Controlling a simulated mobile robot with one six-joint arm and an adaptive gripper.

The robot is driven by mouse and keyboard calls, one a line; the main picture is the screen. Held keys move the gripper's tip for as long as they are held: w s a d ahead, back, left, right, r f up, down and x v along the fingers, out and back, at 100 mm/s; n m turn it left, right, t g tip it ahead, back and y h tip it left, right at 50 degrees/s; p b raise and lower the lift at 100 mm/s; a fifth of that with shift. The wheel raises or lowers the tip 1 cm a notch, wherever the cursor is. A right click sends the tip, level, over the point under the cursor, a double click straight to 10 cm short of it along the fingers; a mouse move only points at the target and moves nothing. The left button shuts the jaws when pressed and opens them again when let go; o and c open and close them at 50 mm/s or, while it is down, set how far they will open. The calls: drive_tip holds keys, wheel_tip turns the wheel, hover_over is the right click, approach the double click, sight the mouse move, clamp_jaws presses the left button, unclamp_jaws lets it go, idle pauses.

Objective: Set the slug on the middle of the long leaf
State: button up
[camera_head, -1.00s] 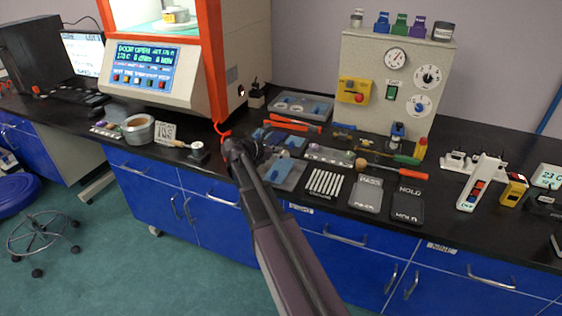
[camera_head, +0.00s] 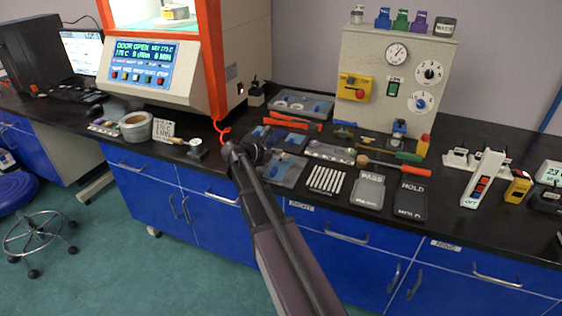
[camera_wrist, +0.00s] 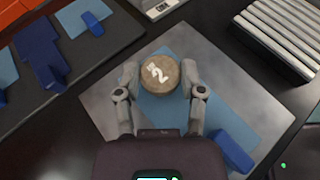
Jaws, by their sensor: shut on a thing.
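My gripper (camera_wrist: 160,90) is shut on a round tan slug (camera_wrist: 160,74) with a white "2" on its top. In the wrist view the slug appears over the upper-left part of a long light-blue leaf (camera_wrist: 222,116). I cannot tell whether the slug touches the leaf. The leaf lies on a grey plate (camera_wrist: 108,98) and has a darker blue tab (camera_wrist: 233,151) at its lower right. My gripper hides part of the leaf. In the head view my gripper (camera_head: 255,153) is over the bench by the grey plate (camera_head: 287,175); the slug is not clear there.
A dark mat (camera_wrist: 85,62) with blue pieces lies left of the plate in the wrist view. A rack of pale rods (camera_wrist: 284,36) stands at upper right. The head view shows PASS (camera_head: 368,190) and HOLD (camera_head: 411,200) trays on the right, and the rheometer (camera_head: 160,60) behind left.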

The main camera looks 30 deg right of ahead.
drive_tip(key=shift+f, duration=0.45)
drive_tip(key=o, duration=0.9)
drive_tip(key=shift+c, duration=0.2)
drive_tip(key=shift+r, duration=0.25)
drive_tip(key=shift+a+r, duration=0.15)
drive_tip(key=shift+a, duration=0.05)
drive_tip(key=p+v, duration=0.4)
drive_tip(key=v, duration=0.5)
drive_tip(key=shift+a+r, duration=0.15)
drive_tip(key=shift+a, duration=0.15)
drive_tip(key=shift+v, duration=0.95)
